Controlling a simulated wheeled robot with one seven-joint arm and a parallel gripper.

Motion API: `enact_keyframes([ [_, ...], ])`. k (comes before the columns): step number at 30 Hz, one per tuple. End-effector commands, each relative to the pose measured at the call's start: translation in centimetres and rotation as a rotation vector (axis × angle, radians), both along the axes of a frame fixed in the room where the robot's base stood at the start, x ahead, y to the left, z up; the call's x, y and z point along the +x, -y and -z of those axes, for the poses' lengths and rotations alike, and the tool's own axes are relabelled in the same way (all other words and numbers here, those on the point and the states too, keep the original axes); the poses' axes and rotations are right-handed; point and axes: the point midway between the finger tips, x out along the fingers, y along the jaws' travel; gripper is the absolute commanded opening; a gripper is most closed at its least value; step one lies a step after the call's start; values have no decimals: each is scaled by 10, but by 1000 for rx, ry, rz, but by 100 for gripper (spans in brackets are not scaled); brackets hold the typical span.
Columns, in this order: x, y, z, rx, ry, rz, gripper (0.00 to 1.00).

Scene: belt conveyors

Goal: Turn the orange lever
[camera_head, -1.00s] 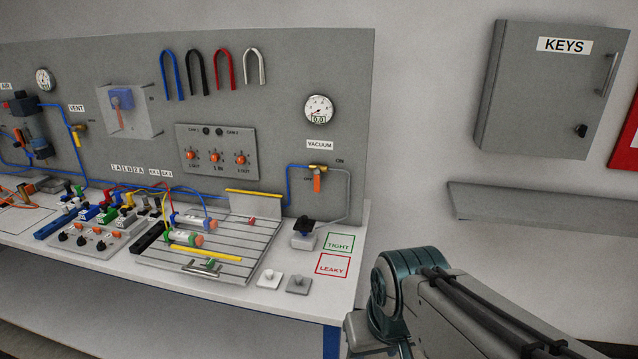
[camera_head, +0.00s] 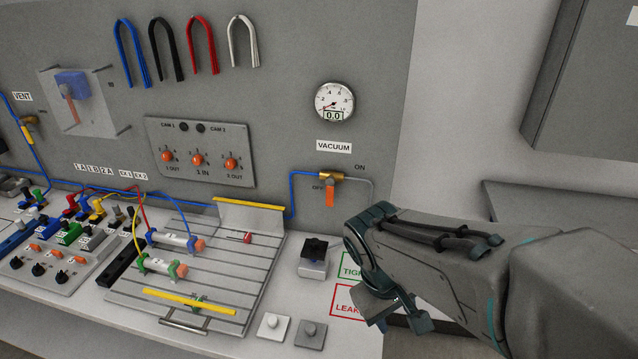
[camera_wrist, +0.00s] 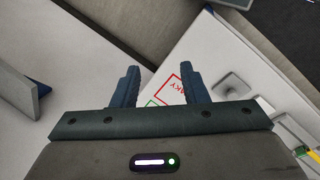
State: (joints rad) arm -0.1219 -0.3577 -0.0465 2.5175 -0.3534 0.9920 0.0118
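An orange lever (camera_head: 330,196) hangs downward from a brass valve (camera_head: 331,175) under the VACUUM label, between the OFF and ON marks, with a blue tube on its left and a grey tube on its right. My gripper (camera_head: 402,318) is low and to the right of the lever, over the front right part of the bench, apart from it. In the wrist view my gripper (camera_wrist: 160,82) has its two dark fingers spread with nothing held between them. The lever does not show in the wrist view.
A black-topped block (camera_head: 313,257) stands on the bench below the valve. The TIGHT and LEAKY squares (camera_head: 347,299) are partly behind my arm. A slatted plate (camera_head: 226,270) with cylinders lies left. A vacuum gauge (camera_head: 334,102) is above the valve. A shelf (camera_head: 560,200) is at right.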

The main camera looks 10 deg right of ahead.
Motion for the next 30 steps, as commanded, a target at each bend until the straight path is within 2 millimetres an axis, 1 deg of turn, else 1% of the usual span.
enact_keyframes([
  [1,1,10,3,-87,-74,-70,40],
  [4,9,33,7,-277,-200,-213,40],
  [7,24,52,4,-475,-304,-368,40],
  [9,40,60,0,-615,-368,-483,40],
  [11,56,64,-4,-735,-413,-584,40],
  [14,88,61,-11,-939,-469,-762,40],
  [15,101,57,-13,-1021,-485,-835,40],
  [17,122,46,-15,-1142,-501,-951,40],
  [18,136,37,-15,-1221,-506,-1029,40],
  [20,156,19,-14,-1337,-506,-1146,40],
  [21,168,6,-12,-1409,-499,-1222,40],
  [22,175,-4,-10,-1459,-493,-1276,40],
  [24,190,-28,-4,-1562,-471,-1395,40],
  [27,203,-58,5,-1676,-433,-1535,40],
  [30,210,-80,13,-1746,-400,-1629,40],
])
